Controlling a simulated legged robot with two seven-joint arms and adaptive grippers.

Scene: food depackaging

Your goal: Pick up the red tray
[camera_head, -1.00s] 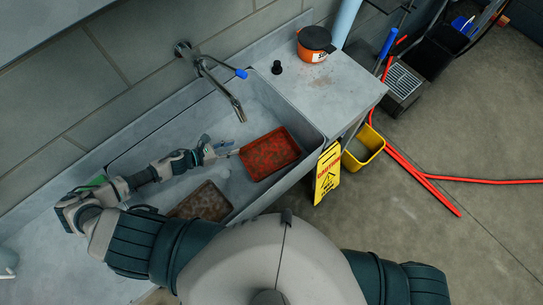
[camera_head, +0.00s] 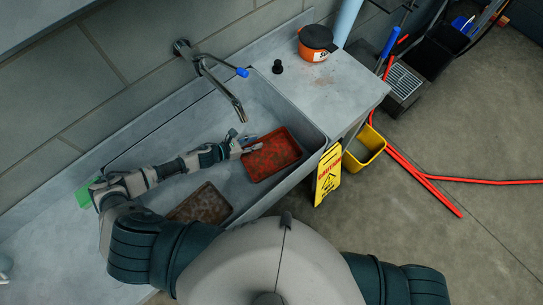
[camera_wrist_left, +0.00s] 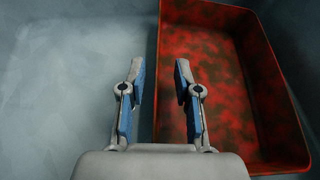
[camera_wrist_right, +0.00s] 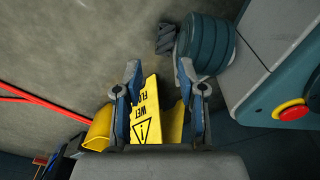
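The red tray (camera_head: 272,156), mottled with dark patches, lies in the right part of the sink. My left gripper (camera_head: 251,143) is at the tray's left edge in the head view. In the left wrist view the left gripper (camera_wrist_left: 160,75) is open. Its two fingers are on either side of the left wall of the red tray (camera_wrist_left: 225,85), one over the inside and one outside. I cannot tell whether they touch the wall. My right gripper (camera_wrist_right: 159,78) is open in the right wrist view, and nothing visible is gripped. It is not seen in the head view.
A brown tray (camera_head: 203,205) lies in the sink nearer to me. A faucet (camera_head: 222,82) hangs over the sink's back edge. An orange pot (camera_head: 314,42) stands on the counter at right. A yellow sign (camera_head: 327,174) and yellow bucket (camera_head: 366,147) are beside the sink.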

